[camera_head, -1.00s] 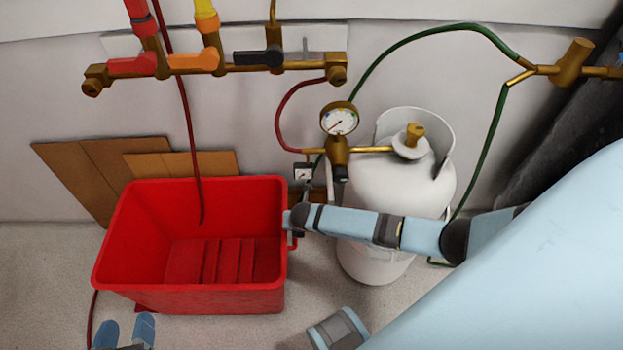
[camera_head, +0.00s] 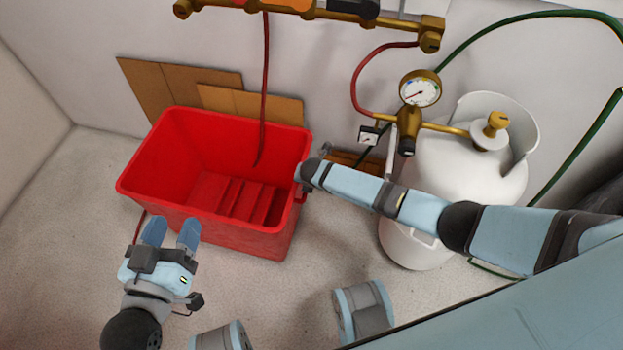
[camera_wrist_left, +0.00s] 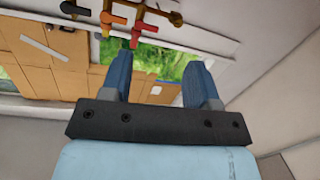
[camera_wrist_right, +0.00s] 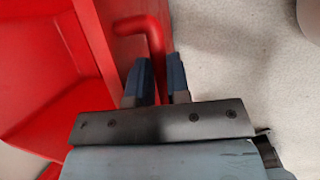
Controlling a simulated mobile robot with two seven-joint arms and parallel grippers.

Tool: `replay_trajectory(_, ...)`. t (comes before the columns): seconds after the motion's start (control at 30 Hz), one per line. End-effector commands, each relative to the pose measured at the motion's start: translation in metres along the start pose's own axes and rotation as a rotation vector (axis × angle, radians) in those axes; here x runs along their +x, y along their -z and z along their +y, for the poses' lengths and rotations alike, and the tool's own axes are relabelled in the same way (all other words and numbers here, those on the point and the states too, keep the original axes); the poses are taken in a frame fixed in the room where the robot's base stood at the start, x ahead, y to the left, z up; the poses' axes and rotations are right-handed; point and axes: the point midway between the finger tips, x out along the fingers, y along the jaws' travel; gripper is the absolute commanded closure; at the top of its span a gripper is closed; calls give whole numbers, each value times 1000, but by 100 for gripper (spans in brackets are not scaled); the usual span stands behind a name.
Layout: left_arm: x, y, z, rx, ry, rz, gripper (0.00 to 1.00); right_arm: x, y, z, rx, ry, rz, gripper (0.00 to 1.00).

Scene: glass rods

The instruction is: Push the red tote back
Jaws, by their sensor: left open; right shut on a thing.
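The red tote (camera_head: 210,239) is an open bin standing on the floor near the back wall, in front of leaning cardboard. It also fills the left of the right wrist view (camera_wrist_right: 50,120). My right gripper (camera_head: 301,180) is at the tote's right side. In the right wrist view its fingers (camera_wrist_right: 158,82) are shut on the tote's red bent handle (camera_wrist_right: 150,35). My left gripper (camera_head: 172,231) is open and empty, in front of the tote's near side. In the left wrist view its fingers (camera_wrist_left: 158,80) are apart with nothing between them.
A white gas cylinder (camera_head: 450,180) with a gauge (camera_head: 420,88) stands right of the tote, close to my right arm. A red hose (camera_head: 265,90) hangs into the tote. Brown cardboard panels (camera_head: 185,90) lean on the wall behind. Floor left of the tote is clear.

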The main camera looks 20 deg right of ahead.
Motion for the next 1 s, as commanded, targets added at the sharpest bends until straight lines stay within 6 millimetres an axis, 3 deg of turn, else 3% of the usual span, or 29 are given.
replay_trajectory(0.03,0,-2,0,0,0,-3,45,-2,-2,8,2,-17,-4,79)
replay_trajectory(0.13,-2,-4,0,-1,2,-9,45,-2,-2,7,1,-16,-4,58)
replay_trajectory(0.43,-4,-6,-2,-2,7,-17,45,-2,-1,6,1,-12,-2,58)
replay_trajectory(0.57,-4,-3,-2,5,11,-31,45,-12,-1,6,1,-12,-1,58)
replay_trajectory(0.9,-31,-63,-31,32,113,-351,45,-86,-3,5,-1,-12,-2,58)
replay_trajectory(1.0,-33,-65,-33,39,121,-378,45,-106,-2,4,0,-12,-2,58)
